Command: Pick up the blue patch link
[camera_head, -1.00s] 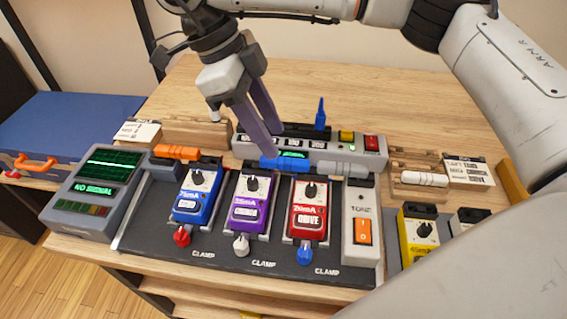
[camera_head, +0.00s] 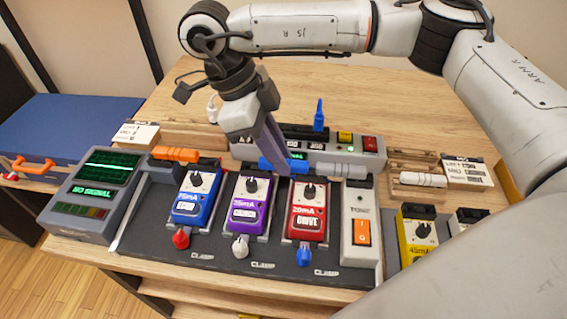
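The blue patch link (camera_head: 296,165) is a short blue bar lying along the back edge of the pedal board, behind the purple pedal (camera_head: 248,206) and red pedal (camera_head: 308,212). My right gripper (camera_head: 277,163) points down with its purple fingertips at the link, covering part of it. The fingers overlap in this view, so I cannot tell whether they are open or shut on the link. My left gripper is not in view.
An orange link (camera_head: 175,153) lies left and a grey link (camera_head: 342,171) right along the same edge. A power unit (camera_head: 372,160) stands close behind. A white link (camera_head: 423,180) lies on a wooden rack at right.

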